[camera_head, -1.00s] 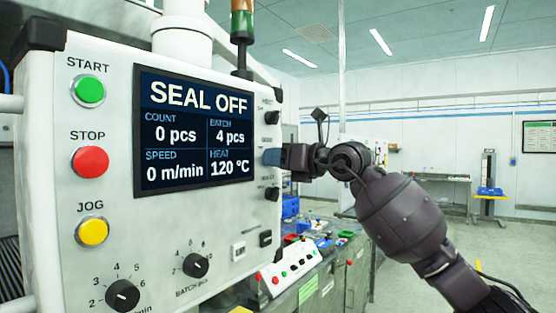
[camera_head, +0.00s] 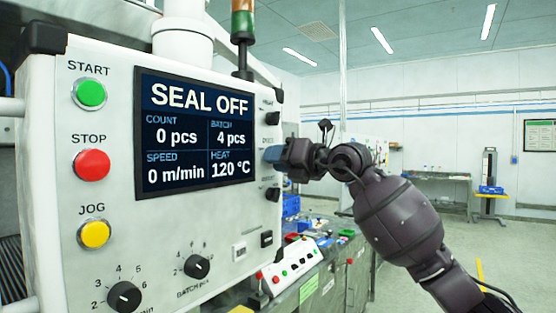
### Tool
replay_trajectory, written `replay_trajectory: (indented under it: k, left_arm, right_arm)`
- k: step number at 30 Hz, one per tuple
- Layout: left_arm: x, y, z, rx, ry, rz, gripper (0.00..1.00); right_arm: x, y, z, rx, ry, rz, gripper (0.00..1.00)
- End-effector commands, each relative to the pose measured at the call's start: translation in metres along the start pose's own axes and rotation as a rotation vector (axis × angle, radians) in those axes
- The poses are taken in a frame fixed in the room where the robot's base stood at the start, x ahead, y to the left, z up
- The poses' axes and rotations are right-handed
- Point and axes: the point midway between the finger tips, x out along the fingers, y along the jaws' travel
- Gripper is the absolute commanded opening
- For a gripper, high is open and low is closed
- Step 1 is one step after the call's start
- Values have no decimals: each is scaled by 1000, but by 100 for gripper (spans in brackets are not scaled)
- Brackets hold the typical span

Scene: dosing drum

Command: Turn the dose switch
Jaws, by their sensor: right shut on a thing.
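The white machine panel (camera_head: 120,230) carries a column of small dark switches down its right edge. One dark switch (camera_head: 272,118) shows above my right gripper and another (camera_head: 272,194) below it. My right gripper (camera_head: 272,155) is shut at the switch position between these two, its bluish fingertips against the panel. The fingers hide the switch they are shut on. The small label above it looks like DOSE but is blurred. My left gripper is not in view.
The panel has a screen (camera_head: 195,135) reading SEAL OFF, a green START button (camera_head: 90,93), a red STOP button (camera_head: 92,165), a yellow JOG button (camera_head: 94,234) and two black dials below. A bench (camera_head: 330,275) with small items stands behind on the right. Open floor lies beyond.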

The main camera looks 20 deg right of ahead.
Motion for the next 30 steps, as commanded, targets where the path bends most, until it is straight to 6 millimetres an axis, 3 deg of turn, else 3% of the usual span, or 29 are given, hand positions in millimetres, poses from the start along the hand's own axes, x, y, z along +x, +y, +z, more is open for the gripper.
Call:
replay_trajectory:
  k: [4, 5, 9, 20, 30]
  left_arm:
    - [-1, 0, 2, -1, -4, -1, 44]
    - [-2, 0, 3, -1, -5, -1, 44]
    - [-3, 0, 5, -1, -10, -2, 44]
    - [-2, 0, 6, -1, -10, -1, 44]
    - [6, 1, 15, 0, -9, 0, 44]
  right_arm:
    - [0, 0, 0, 1, 0, 0, 10]
    - [0, 0, 0, 1, 0, 0, 35]
    - [0, 0, 0, 0, 0, 0, 56]
    - [-4, -1, 0, -1, -1, 0, 57]
    - [-56, -2, -2, -3, -1, -2, 57]
